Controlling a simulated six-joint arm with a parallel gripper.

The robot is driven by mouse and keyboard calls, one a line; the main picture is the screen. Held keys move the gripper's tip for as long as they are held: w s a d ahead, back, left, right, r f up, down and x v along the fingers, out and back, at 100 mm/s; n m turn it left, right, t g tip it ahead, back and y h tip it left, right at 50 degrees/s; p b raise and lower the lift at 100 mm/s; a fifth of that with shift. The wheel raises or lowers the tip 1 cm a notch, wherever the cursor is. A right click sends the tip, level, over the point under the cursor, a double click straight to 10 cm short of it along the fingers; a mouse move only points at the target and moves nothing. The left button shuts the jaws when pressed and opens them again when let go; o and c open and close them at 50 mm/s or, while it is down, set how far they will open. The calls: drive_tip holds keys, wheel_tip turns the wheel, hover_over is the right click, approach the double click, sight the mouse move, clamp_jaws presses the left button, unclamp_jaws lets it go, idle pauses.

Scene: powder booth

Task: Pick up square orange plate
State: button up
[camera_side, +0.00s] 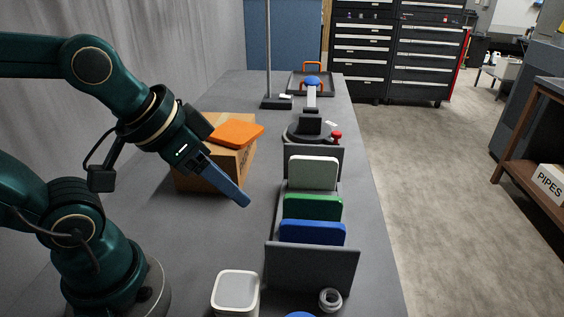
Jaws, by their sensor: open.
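The square orange plate (236,134) lies flat on top of a cardboard box (240,163) on the grey table. My gripper (242,201) points down and to the right, in front of the box in this view. It is open and holds nothing. Its fingers overlap in this view, so the gap between them is hard to see. The gripper's tips are lower in the picture than the plate and apart from it.
A grey rack (310,268) to the right holds upright white (313,173), green (312,207) and blue (312,232) plates. A white container (236,291) and grey rings (330,300) stand in front. A stand with a pole (277,102) is behind.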

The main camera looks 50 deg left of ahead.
sight(250, 129)
drive_tip(key=w+a+f+t+y, duration=0.1)
drive_tip(key=w+a+t, duration=0.15)
drive_tip(key=w, duration=0.65)
drive_tip(key=w+a+f+t+y, duration=0.1)
drive_tip(key=w+a+t+y, duration=0.15)
drive_tip(key=w, duration=0.65)
drive_tip(key=a+f+m+y, duration=0.1)
drive_tip(key=a+f+y, duration=0.1)
drive_tip(key=a+y, duration=0.1)
drive_tip(key=s+a+f+m+y, duration=0.1)
drive_tip(key=a+m+y, duration=0.1)
drive_tip(key=a, duration=0.4)
drive_tip(key=a+f+m+g+y, duration=0.1)
drive_tip(key=a+f+m+y, duration=0.1)
drive_tip(key=a+y, duration=0.2)
drive_tip(key=shift+s+a+f+y, duration=0.15)
drive_tip(key=shift+a+f+y, duration=0.1)
drive_tip(key=shift+f+y, duration=0.15)
drive_tip(key=shift+s+a+r+m+t+y, duration=0.15)
drive_tip(key=shift+s+m+y, duration=0.15)
drive_tip(key=shift+m, duration=0.25)
drive_tip(key=shift+s+d+m+t+y, duration=0.1)
drive_tip(key=shift+s+m+t+y, duration=0.1)
drive_tip(key=shift+m+y, duration=0.25)
drive_tip(key=shift+x, duration=2.55)
clamp_jaws()
